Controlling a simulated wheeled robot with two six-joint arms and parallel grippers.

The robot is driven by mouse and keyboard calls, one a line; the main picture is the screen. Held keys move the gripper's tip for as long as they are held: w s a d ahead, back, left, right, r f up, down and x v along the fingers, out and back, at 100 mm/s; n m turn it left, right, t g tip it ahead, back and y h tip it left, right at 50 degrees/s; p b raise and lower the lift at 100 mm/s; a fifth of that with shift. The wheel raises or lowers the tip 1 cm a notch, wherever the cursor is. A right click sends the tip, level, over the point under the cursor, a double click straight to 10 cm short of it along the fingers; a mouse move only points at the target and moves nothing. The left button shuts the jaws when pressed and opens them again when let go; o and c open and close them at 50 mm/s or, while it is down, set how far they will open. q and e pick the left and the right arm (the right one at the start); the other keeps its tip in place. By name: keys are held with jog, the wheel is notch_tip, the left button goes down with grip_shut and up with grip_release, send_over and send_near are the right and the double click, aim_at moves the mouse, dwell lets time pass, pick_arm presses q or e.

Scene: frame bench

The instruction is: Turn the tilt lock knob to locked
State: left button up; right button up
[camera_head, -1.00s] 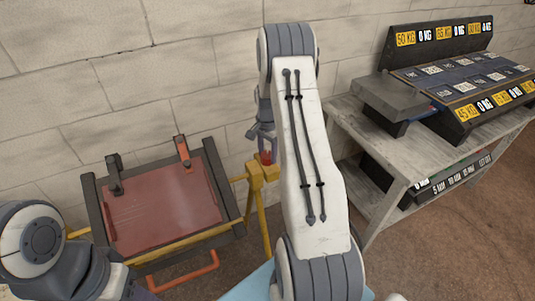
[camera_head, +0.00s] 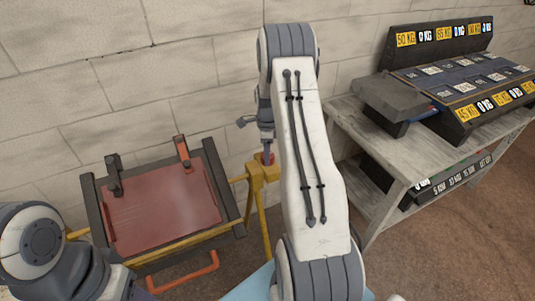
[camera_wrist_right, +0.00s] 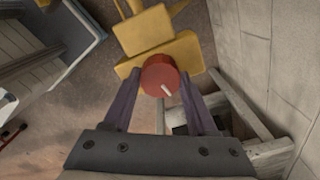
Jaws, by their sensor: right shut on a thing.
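The tilt lock knob is a round red knob (camera_wrist_right: 160,76) with a white pointer line, mounted on the yellow frame (camera_wrist_right: 155,30). In the right wrist view its pointer is toward the lower right. The knob (camera_head: 267,158) sits on top of the yellow stand (camera_head: 262,173), partly hidden by my gripper in the head view. My right gripper (camera_wrist_right: 160,88) is shut on the knob, one finger on each side. It also shows from above in the head view (camera_head: 268,153). My left gripper is out of view; only part of my left arm shows at the lower left.
A red panel (camera_head: 160,205) in a dark frame is on the yellow frame, left of the stand, with an orange handle (camera_head: 183,276) below. A grey bench (camera_head: 365,130) with weight blocks stands to the right. A block wall (camera_head: 200,60) runs behind.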

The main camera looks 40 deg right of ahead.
jog(key=shift+r+m, duration=0.1)
jog(key=shift+m, duration=0.8)
jog(key=o, duration=1.4)
jog(key=shift+c, duration=0.2)
notch_tip(320, 180, up, 10)
jog(key=b, duration=0.1)
jog(key=shift+r+b, duration=0.2)
jog(key=shift+b, duration=0.2)
